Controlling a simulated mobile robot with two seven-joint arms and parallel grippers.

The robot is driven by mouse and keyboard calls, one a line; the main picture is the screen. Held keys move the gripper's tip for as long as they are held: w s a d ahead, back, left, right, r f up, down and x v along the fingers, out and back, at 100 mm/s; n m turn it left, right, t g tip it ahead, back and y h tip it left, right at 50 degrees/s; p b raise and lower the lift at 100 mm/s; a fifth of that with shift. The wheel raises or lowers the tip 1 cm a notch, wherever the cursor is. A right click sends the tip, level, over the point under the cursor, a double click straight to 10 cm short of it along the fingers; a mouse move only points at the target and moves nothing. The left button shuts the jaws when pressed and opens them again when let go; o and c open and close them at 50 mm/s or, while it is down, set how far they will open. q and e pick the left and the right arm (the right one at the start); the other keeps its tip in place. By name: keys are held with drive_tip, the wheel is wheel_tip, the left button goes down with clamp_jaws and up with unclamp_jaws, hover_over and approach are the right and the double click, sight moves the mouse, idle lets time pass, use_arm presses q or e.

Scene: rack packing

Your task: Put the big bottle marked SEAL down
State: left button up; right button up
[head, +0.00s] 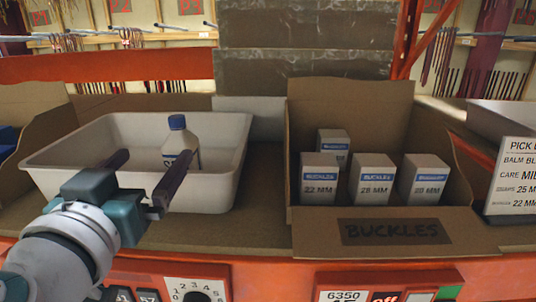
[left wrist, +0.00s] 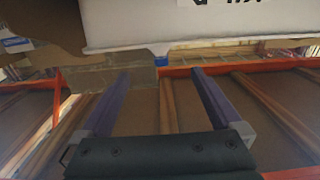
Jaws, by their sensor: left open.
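A white bottle (head: 178,142) with a blue cap stands upright in the white tub (head: 235,150). Its lower part and the dark marking on its label are partly hidden by a finger, so I cannot read its name. My left gripper (head: 153,157) is open, with its two dark fingers apart over the near side of the tub. One finger crosses in front of the bottle; I cannot tell if they touch. In the left wrist view, the open fingers (left wrist: 158,82) have nothing between them, and a blue cap (left wrist: 161,61) shows beyond their tips. My right gripper is out of view.
An open cardboard box (head: 290,235) marked BUCKLES stands right of the tub, holding several small white boxes (head: 372,180). A pick list sign (head: 512,177) stands at the far right. Another cardboard box (head: 45,125) is at the left.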

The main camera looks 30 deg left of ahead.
use_arm(q)
drive_tip(key=d+f+m+g+h, duration=0.2)
drive_tip(key=d+m+h, duration=0.9)
drive_tip(key=d+h, duration=0.65)
drive_tip(key=s+a+f+n+g+y, duration=0.3)
drive_tip(key=s+f+g+y, duration=0.5)
drive_tip(key=s, duration=0.6)
drive_tip(key=shift+s+a+f+g, duration=0.25)
drive_tip(key=shift+a+f+g, duration=0.25)
drive_tip(key=shift+f+g, duration=0.45)
drive_tip(key=shift+r+y, duration=0.2)
drive_tip(key=shift+y, duration=0.05)
